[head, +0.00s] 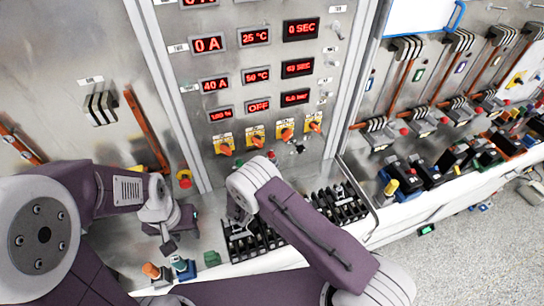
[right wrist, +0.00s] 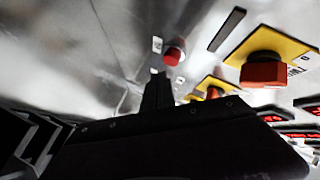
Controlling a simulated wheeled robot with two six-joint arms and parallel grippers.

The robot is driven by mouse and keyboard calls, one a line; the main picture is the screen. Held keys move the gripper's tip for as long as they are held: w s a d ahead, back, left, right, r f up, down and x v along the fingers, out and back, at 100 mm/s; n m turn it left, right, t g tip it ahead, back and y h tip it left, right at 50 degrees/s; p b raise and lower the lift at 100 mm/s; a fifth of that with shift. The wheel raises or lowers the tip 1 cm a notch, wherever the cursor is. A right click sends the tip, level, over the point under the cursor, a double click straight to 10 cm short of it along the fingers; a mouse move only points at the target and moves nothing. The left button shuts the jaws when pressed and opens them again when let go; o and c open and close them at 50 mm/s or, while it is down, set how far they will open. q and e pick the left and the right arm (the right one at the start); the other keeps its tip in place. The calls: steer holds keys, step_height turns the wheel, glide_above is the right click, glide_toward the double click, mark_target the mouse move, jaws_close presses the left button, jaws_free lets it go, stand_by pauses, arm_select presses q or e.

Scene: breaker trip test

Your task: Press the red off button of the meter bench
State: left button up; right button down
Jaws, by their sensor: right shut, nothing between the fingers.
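The meter bench (head: 226,72) stands upright at the back with several red-lit displays. A small red button (head: 271,154) shows low on its panel, just above my right wrist. In the right wrist view a round red button (right wrist: 174,56) stands out from the metal panel. My right gripper (right wrist: 157,90) is shut and empty, its dark tip just below that button in the picture; I cannot tell if they touch. My right arm hides this gripper in the head view. My left gripper (head: 168,244) hangs over the bench top at the lower left, its jaws too small to judge.
Several orange rotary switches (head: 285,131) on yellow plates sit above the red button. A red mushroom button (head: 184,178) is left of it. Black breaker rows (head: 342,205) fill the bench top under my right arm.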

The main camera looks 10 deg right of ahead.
steer(key=s+p, duration=0.1)
steer(key=s, duration=0.1)
steer(key=s+d, duration=0.1)
steer(key=s, duration=0.1)
steer(key=shift+s+p, duration=0.3)
steer(key=shift+p, duration=0.1)
steer(key=shift+a, duration=0.1)
stand_by(0.4)
